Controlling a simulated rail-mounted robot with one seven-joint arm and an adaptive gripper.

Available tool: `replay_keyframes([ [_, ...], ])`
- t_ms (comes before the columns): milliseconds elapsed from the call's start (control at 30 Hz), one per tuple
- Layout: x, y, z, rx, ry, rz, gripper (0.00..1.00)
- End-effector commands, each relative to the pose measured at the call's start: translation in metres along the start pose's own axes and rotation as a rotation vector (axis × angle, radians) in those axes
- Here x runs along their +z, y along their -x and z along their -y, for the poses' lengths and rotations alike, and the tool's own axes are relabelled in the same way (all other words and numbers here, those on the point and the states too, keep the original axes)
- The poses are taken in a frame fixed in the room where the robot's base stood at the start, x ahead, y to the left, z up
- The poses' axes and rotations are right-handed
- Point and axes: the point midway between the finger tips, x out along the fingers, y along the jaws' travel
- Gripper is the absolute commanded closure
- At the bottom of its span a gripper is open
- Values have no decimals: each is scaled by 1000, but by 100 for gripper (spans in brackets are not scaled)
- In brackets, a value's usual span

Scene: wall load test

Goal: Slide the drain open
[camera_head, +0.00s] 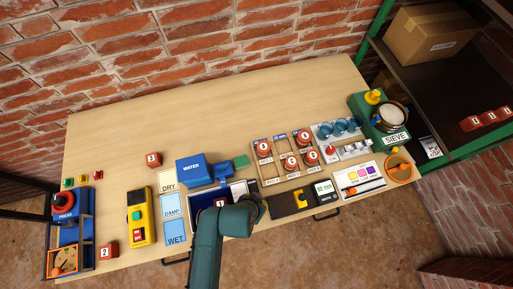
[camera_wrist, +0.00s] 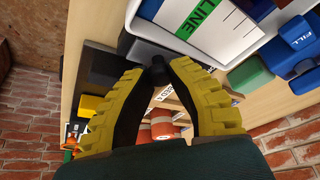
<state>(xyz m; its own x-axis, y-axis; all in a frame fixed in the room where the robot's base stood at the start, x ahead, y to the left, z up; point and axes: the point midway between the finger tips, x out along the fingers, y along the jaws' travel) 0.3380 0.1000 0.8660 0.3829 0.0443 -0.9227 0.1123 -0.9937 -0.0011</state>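The water station has a blue WATER tank (camera_head: 192,170) and a dark-blue tray (camera_head: 196,200) in front of it. A white gauge panel (camera_wrist: 210,28) with a green LINE band fills the top of the wrist view. A small black knob (camera_wrist: 157,72) sticks out at the panel's lower edge; it looks like the drain's handle, though no label shows. My gripper (camera_wrist: 158,70) has its yellow fingers drawn in, with the tips on either side of the knob and seemingly touching it. In the head view my arm hides the knob and the fingertips.
A green block (camera_wrist: 250,75) and the blue FILL part (camera_wrist: 298,40) sit right of the panel. A black-and-yellow box (camera_head: 290,203) and a rack of red-capped jars (camera_head: 283,155) stand right of my gripper. DRY, DAMP and WET cards (camera_head: 172,207) lie left.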

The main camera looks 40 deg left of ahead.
Motion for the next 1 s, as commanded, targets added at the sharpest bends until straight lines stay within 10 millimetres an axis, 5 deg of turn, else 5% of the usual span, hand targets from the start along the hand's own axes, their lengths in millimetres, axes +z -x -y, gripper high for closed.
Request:
replay_keyframes([
  [633, 12, 0, -10, 5, 1, 11, 100],
  [667, 12, 0, -10, 5, 1, 12, 78],
  [833, 11, 1, -9, 4, 1, 9, 46],
  [1000, 10, 2, -9, 2, 0, 6, 46],
])
